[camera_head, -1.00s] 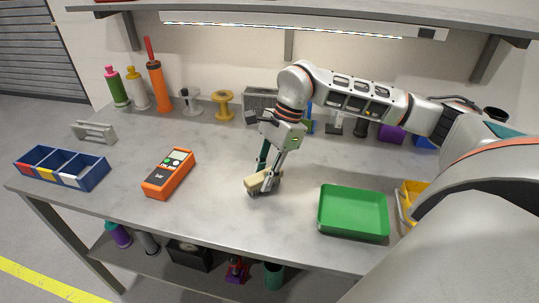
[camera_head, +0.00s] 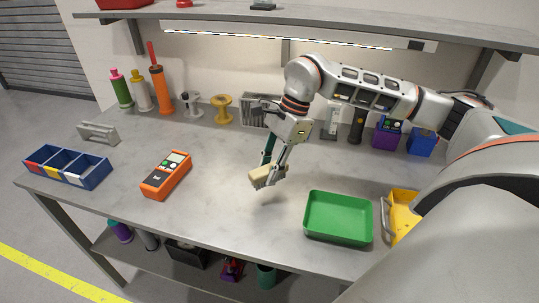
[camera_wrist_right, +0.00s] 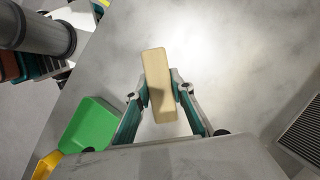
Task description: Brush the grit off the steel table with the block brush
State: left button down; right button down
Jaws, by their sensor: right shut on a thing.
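The block brush (camera_head: 262,177), with a pale wooden back, is in my right gripper (camera_head: 274,170), above the middle of the steel table (camera_head: 215,205). In the right wrist view the fingers (camera_wrist_right: 160,98) are shut on both long sides of the brush (camera_wrist_right: 158,75). In the head view the brush is slightly tilted and appears a little above the surface, with a soft shadow below. Its bristles are hardly visible. I cannot make out any grit on the table. My left gripper is not in view.
A green tray (camera_head: 338,240) stands to the right near the front edge, with a yellow bin (camera_head: 402,212) beside it. An orange meter (camera_head: 166,176) and a blue divided box (camera_head: 92,172) are to the left. Bottles, spools and a grey speaker-like box (camera_head: 254,110) line the back.

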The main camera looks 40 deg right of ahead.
notch_tip(320, 180, up, 2)
jog(key=shift+p, duration=0.55)
jog(key=shift+r+p, duration=0.45)
jog(key=shift+r, duration=0.2)
